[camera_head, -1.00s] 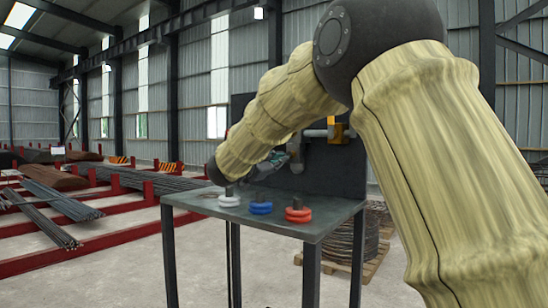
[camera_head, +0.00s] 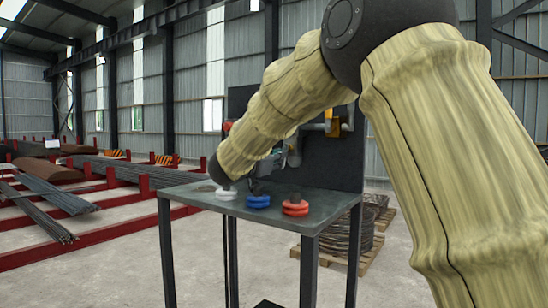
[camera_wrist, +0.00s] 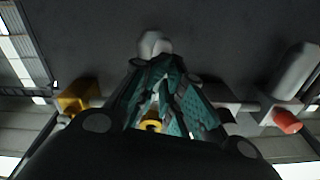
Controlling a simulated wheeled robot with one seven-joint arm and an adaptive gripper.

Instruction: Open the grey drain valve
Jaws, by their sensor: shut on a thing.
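The grey drain valve (camera_wrist: 152,45) shows as a pale grey rounded part against a dark panel in the wrist view. My gripper (camera_wrist: 155,68) has its teal fingers closed together at this part, and their tips hide where they meet it. A small yellow ring shows between the fingers, lower down. In the head view my gripper (camera_head: 293,157) is mostly hidden behind my arm, in front of the dark panel (camera_head: 340,165). The valve's handle angle cannot be told.
A yellow fitting (camera_wrist: 80,95) is left of my fingers and a red-ended fitting (camera_wrist: 287,122) is right. Below my arm, a table (camera_head: 310,222) bears a white ring (camera_head: 226,193), a blue ring (camera_head: 258,202) and a red ring (camera_head: 295,208). Rebar racks stand left.

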